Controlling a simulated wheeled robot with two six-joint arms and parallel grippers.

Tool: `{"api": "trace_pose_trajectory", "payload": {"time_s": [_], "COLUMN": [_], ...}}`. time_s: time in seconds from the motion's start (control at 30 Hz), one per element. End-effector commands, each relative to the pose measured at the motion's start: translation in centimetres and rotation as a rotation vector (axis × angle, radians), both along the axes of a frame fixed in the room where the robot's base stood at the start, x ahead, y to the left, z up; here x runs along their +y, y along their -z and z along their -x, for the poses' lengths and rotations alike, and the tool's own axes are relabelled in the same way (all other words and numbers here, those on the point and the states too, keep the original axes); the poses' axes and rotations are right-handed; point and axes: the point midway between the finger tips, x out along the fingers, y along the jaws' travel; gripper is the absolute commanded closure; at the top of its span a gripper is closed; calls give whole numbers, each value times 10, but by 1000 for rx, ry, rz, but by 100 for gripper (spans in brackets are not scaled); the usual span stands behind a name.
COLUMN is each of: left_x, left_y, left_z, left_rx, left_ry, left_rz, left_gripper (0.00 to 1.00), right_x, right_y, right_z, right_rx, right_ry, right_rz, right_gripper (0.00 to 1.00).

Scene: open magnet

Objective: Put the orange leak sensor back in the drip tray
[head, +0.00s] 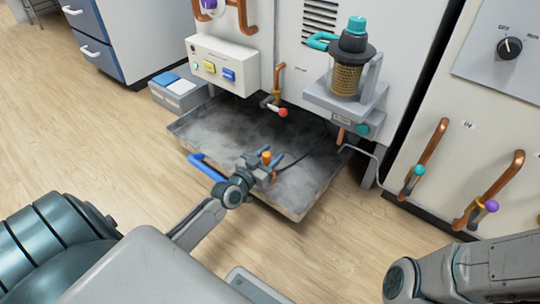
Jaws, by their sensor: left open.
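The orange leak sensor (266,156) is small and shows at my left gripper's fingertips, over the front half of the drip tray. The drip tray (208,127) is a wide grey metal pan with dark stains, on the floor in front of the cabinet. My left gripper (264,162) reaches in over the tray's front edge. Its jaws are open, with a finger on each side of the sensor. I cannot tell whether the sensor touches the tray floor. The gripper hides part of the tray and the sensor's lower part. My right gripper is out of view.
A blue handle (207,169) is at the tray's front left. A ledge with a brass filter (346,80) overhangs the tray's back right. A red-tipped valve (282,112) hangs over the back. A grey box (178,97) stands left. Copper pipes (430,142) line the right cabinet.

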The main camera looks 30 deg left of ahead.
Motion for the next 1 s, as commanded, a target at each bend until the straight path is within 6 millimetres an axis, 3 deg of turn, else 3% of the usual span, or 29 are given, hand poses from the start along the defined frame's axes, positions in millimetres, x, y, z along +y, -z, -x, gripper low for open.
{"api": "trace_pose_trajectory", "payload": {"time_s": [0.1, 0.4, 0.6, 0.8, 1.0], "left_x": [0, 5, 8, 9, 9], "left_y": [-11, -9, -9, -9, -8], "left_z": [5, 71, 103, 118, 120], "left_rx": [3, 5, 3, 0, 0], "left_ry": [0, 1, 0, 0, 0], "left_rz": [-1, -2, -1, -1, -1], "left_gripper": [58, 58, 58, 58, 58], "right_x": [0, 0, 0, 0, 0], "right_y": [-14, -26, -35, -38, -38], "right_z": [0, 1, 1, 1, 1], "right_rx": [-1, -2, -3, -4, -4], "right_ry": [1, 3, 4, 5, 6], "right_rz": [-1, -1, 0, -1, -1], "right_gripper": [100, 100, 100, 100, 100]}}
